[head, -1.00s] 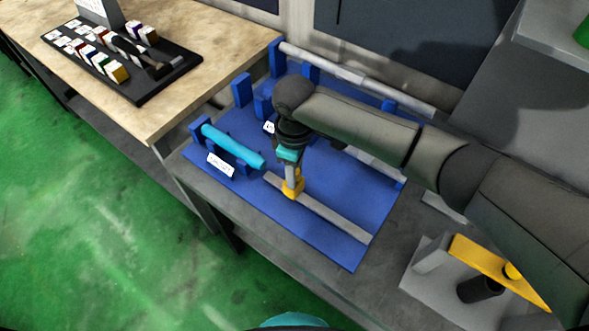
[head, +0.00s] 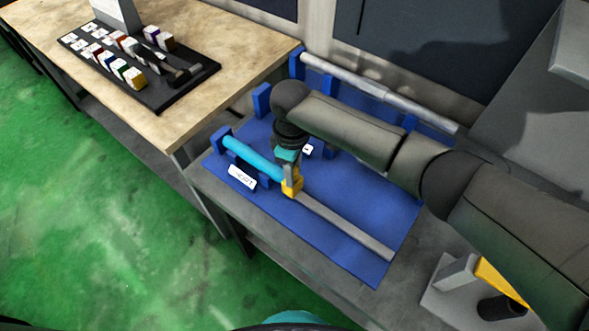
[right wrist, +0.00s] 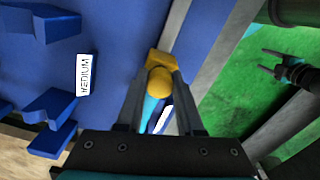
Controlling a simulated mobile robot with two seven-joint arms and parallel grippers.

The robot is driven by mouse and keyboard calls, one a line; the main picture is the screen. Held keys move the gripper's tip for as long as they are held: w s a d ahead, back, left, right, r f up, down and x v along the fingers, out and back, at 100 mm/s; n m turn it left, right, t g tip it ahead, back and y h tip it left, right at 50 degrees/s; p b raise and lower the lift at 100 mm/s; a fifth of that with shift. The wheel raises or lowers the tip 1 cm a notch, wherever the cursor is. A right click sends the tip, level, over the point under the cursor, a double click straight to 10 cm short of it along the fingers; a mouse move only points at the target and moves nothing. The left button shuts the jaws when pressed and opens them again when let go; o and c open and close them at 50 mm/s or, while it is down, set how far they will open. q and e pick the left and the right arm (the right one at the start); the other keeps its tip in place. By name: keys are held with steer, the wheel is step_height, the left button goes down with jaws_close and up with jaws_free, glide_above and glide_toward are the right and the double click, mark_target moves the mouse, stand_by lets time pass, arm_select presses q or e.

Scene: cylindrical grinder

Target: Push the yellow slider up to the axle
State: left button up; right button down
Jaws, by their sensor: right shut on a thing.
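The yellow slider (head: 291,187) sits at the left end of the grey rail (head: 345,224), at the near end of the cyan axle (head: 255,160). The two appear to touch or nearly touch; the gripper partly hides the joint. My right gripper (head: 290,174) points down and is shut on the slider. In the right wrist view the slider's round yellow knob (right wrist: 160,82) is between the fingers, and part of the cyan axle (right wrist: 150,107) shows behind. My left gripper (right wrist: 272,63) shows small in that view, away over the green floor, its fingers apart.
The blue board (head: 360,262) carries blue brackets (head: 262,98) and a long grey cylinder (head: 370,88) at the back. A white label (head: 242,177) stands before the axle. A wooden table (head: 245,52) with a black tray (head: 205,70) is at the upper left.

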steer(key=shift+w+a+r, duration=0.1)
steer(key=shift+a, duration=0.1)
steer(key=c, duration=0.8)
jaws_free()
steer(key=shift+o, duration=1.3)
arm_select(q)
steer(key=shift+s+d, duration=0.15)
steer(key=shift+d, duration=0.5)
arm_select(e)
steer(key=shift+r, duration=0.3)
arm_select(q)
steer(key=shift+a+r+p, duration=0.2)
steer(key=shift+r+p, duration=0.75)
steer(key=shift+p, duration=0.05)
arm_select(e)
step_height(320, 180, up, 15)
steer(key=shift+f, duration=0.2)
